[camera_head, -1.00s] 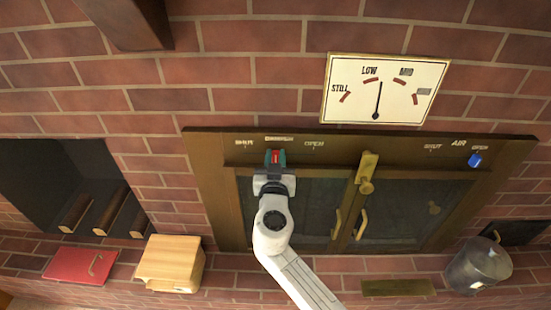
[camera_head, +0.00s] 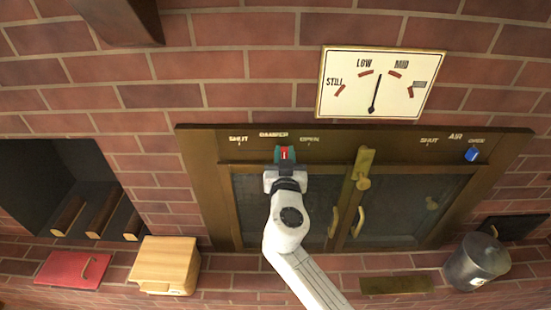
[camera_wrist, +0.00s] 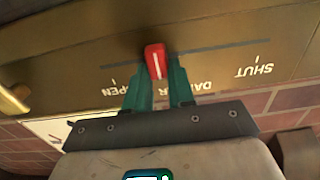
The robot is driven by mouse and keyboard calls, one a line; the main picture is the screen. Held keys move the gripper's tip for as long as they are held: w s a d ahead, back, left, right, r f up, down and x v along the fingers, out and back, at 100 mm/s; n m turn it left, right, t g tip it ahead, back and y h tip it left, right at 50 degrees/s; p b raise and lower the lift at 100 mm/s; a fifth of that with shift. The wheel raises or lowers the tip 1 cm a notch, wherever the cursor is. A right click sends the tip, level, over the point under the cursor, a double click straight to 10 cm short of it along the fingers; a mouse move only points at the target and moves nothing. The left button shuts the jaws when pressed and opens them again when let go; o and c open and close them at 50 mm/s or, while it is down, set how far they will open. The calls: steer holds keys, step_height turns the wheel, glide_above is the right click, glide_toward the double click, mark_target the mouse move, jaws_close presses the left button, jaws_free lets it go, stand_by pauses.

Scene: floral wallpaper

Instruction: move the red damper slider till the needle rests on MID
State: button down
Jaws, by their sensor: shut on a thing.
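The red damper slider (camera_head: 284,154) sits in its slot on the brass stove front, between the SHUT and OPEN marks and a little nearer OPEN. It also shows in the wrist view (camera_wrist: 156,62), with a white line on it. My gripper (camera_wrist: 157,74) has its teal fingers on either side of the slider and is shut on it. The gauge (camera_head: 345,104) hangs on the bricks above; its needle (camera_head: 376,95) points into the gap between the LOW and MID arcs, about midway. The last gauge label is unreadable.
A blue air slider (camera_head: 472,155) is at the right of the same panel. The door latch (camera_head: 363,168) and handles stand out below and right of my gripper. A wooden box (camera_head: 165,264), a red book-like object (camera_head: 72,269) and a metal bucket (camera_head: 477,262) are lower down.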

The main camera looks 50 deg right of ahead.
steer(key=c, duration=1)
jaws_free()
steer(key=shift+o, duration=0.2)
steer(key=b+v, duration=0.2)
steer(key=v, duration=0.8)
steer(key=shift+s+a+b, duration=0.25)
steer(key=shift+a+b, duration=0.05)
steer(key=shift+a, duration=0.05)
